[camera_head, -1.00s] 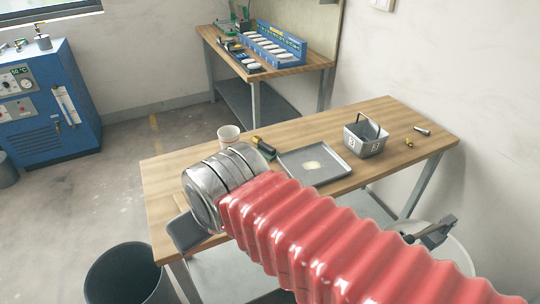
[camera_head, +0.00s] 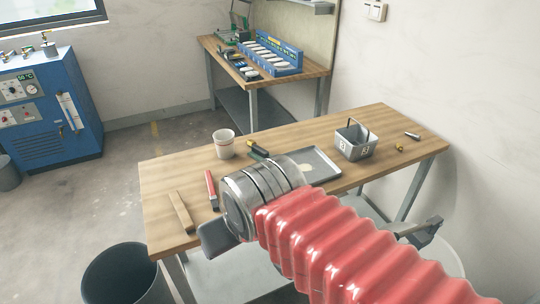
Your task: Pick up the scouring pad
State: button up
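A small dark green block with a yellowish part (camera_head: 258,152), perhaps the scouring pad, lies on the wooden workbench (camera_head: 300,136) behind my wrist. It is too small to be sure of. My arm in its red bellows sleeve reaches over the bench from the lower right and ends in a silver wrist. A dark grey part of my gripper (camera_head: 217,238) shows at the wrist's lower left, by the bench's front edge. The fingertips are hidden, so I cannot see whether they are open or hold anything.
A grey tray (camera_head: 326,175) lies partly behind my wrist. A metal basket (camera_head: 356,143) stands to its right, a white cup (camera_head: 224,143) at the back left. A red-handled tool (camera_head: 211,188) and a wooden piece (camera_head: 181,212) lie left. A dark bin (camera_head: 122,274) stands below.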

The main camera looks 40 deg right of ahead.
aim_at(258, 153)
jog(key=z, duration=1.95)
jog(key=k, duration=0.7)
jog(key=u, duration=0.9)
jog(key=i, duration=1)
